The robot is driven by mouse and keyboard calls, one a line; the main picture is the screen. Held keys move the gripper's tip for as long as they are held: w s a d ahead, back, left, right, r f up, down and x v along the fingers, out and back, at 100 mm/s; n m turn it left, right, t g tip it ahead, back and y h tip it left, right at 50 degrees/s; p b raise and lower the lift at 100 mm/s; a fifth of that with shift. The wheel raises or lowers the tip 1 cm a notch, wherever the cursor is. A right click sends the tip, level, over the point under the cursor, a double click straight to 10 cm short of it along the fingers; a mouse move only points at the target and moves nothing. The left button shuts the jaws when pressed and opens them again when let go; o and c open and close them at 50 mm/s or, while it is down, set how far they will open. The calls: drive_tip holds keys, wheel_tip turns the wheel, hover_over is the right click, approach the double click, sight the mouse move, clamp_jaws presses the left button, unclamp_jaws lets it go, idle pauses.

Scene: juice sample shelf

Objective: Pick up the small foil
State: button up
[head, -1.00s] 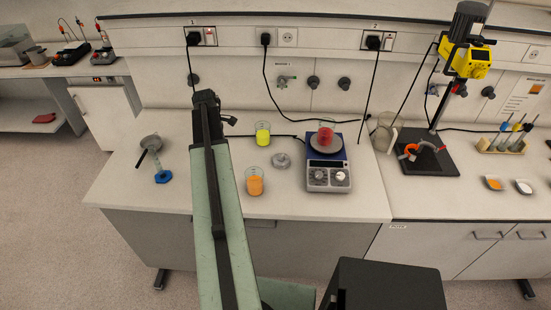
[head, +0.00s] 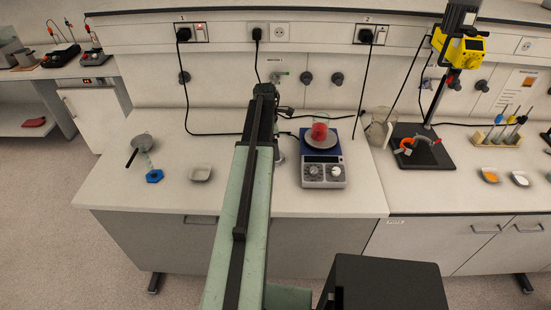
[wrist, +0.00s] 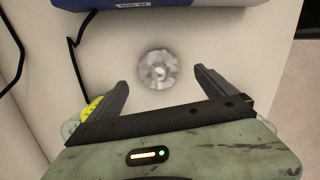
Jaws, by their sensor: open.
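The small foil (wrist: 158,69) is a crumpled silver-grey piece on the white bench top in the wrist view. My gripper (wrist: 160,75) is open and empty, with one finger on each side of the foil in the picture. I cannot tell how high the fingers are above the bench. In the head view my gripper (head: 280,112) shows small at the arm's far end. My arm covers most of the area around the foil there, so I cannot make the foil out clearly.
A blue hotplate (head: 323,172) carries a beaker of red liquid (head: 319,132). In the wrist view the hotplate's edge (wrist: 180,5) lies beyond the foil, and a yellow-filled beaker (wrist: 89,108) is close by the left finger. A white dish (head: 200,173) stands left of my arm.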

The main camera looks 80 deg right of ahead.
drive_tip(key=f+b, duration=0.2)
drive_tip(key=f, duration=0.1)
drive_tip(key=f+b, duration=0.1)
drive_tip(key=shift+s+d+f, duration=0.2)
drive_tip(key=shift+s+f, duration=0.05)
drive_tip(key=shift+r, duration=0.2)
